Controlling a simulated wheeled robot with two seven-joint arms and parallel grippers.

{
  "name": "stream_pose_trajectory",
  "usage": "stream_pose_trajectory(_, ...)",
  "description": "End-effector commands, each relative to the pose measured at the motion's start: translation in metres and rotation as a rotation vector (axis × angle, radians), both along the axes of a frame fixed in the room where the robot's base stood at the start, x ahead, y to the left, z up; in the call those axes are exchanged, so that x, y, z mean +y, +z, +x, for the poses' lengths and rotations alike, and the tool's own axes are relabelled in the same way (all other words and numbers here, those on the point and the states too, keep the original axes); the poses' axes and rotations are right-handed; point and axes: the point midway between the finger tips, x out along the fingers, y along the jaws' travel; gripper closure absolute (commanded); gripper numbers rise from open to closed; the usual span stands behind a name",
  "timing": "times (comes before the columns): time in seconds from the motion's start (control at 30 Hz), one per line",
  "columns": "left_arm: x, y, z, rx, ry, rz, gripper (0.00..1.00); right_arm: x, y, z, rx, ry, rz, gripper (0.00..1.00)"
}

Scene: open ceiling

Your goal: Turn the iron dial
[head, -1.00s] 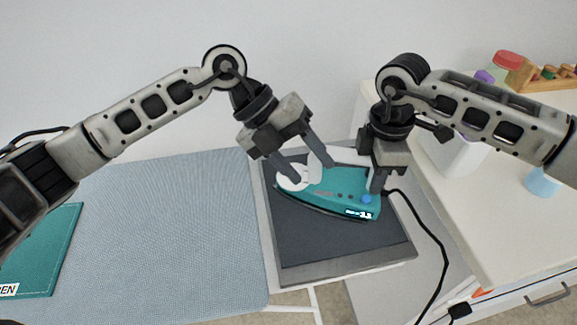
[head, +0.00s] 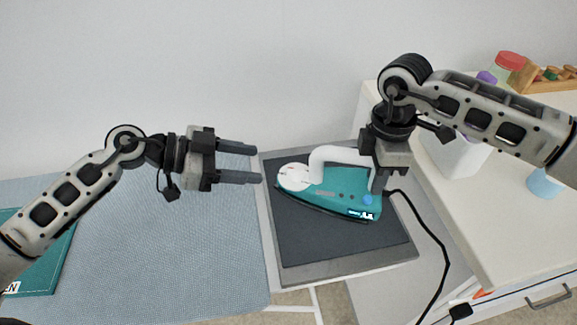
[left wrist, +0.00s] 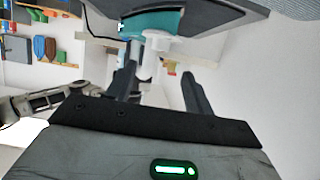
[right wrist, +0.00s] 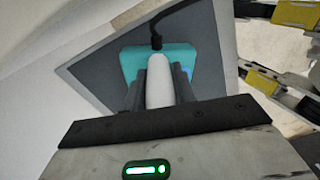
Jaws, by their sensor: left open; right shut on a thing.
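A teal iron (head: 345,183) with a white handle (head: 340,154) lies on a dark grey rest pad. Its white round dial (head: 294,177) is at the iron's left end; which way it is turned is too small to tell. My right gripper (head: 378,180) is shut on the rear of the handle, and the right wrist view shows the white handle (right wrist: 158,85) between its fingers. My left gripper (head: 258,163) is open and empty, left of the dial and apart from it, with fingers pointing right. The left wrist view shows the iron (left wrist: 150,22) beyond the fingers.
The dark pad (head: 330,250) has a pale grey rim, with a blue-grey ironing surface (head: 190,250) to its left. A black cord (head: 440,250) runs from the iron down the right side. A white counter (head: 470,220) with a white container (head: 462,158) and a blue cup (head: 544,183) stands at right.

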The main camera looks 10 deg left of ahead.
Motion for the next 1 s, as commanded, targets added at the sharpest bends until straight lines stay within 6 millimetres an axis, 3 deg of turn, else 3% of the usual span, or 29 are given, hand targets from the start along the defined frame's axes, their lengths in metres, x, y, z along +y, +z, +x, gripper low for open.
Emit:
stream_pose_trajectory(0.2,-0.040,-0.017,0.017,-0.001,-0.001,-0.005,0.48,0.001,-0.002,-0.003,0.010,0.006,-0.002,1.00)
stream_pose_trajectory(0.4,-0.065,-0.029,0.028,-0.001,0.000,-0.002,0.48,0.001,-0.002,-0.003,0.011,0.006,-0.002,1.00)
stream_pose_trajectory(0.87,-0.076,-0.034,0.031,-0.001,-0.002,0.001,0.48,0.000,-0.002,-0.003,0.012,0.006,-0.002,1.00)
stream_pose_trajectory(1.0,-0.075,-0.034,0.031,-0.001,-0.002,0.001,0.87,0.000,-0.002,-0.003,0.012,0.007,-0.002,1.00)
